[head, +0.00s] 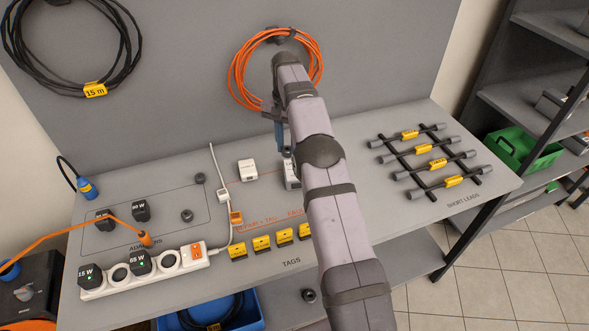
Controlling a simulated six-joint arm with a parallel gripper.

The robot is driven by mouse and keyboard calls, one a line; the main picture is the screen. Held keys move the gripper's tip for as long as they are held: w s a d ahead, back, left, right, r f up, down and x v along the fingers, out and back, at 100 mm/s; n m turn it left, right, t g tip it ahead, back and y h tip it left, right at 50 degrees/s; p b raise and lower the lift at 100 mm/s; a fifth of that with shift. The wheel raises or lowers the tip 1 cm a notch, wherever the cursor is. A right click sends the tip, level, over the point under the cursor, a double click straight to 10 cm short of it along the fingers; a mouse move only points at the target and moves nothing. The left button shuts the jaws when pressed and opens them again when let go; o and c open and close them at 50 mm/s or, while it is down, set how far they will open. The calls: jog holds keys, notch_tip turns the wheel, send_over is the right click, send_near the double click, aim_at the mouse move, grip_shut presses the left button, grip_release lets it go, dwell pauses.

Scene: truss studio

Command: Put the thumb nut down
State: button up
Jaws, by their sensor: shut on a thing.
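My gripper (279,127) is only partly in view, behind and left of the end of my arm, in front of the grey back panel and below the orange coil. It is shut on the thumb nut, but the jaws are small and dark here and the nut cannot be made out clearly. Small dark knob-like pieces stand on the grey bench at the left: one (187,215) inside the outlined adapters area and one (200,178) near its upper right edge. Another dark round piece (308,295) shows at the front, below the bench top.
A white power strip (185,263) with adapters lies at the bench's front left. Yellow tags (262,243) stand in a row beside my arm. Short leads (437,163) lie on a black rack at the right. An orange cable coil (240,75) hangs on the panel. My arm hides the bench middle.

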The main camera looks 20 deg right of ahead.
aim_at(289, 178)
jog(key=shift+r, duration=0.7)
jog(key=shift+s+r, duration=0.1)
jog(key=shift+r, duration=0.25)
jog(key=shift+s, duration=0.15)
jog(key=shift+s, duration=0.2)
jog(key=shift+s+a, duration=0.15)
jog(key=shift+s, duration=0.4)
jog(key=shift+f+p, duration=1.55)
jog(key=shift+f, duration=3.45)
jog(key=shift+f, duration=0.15)
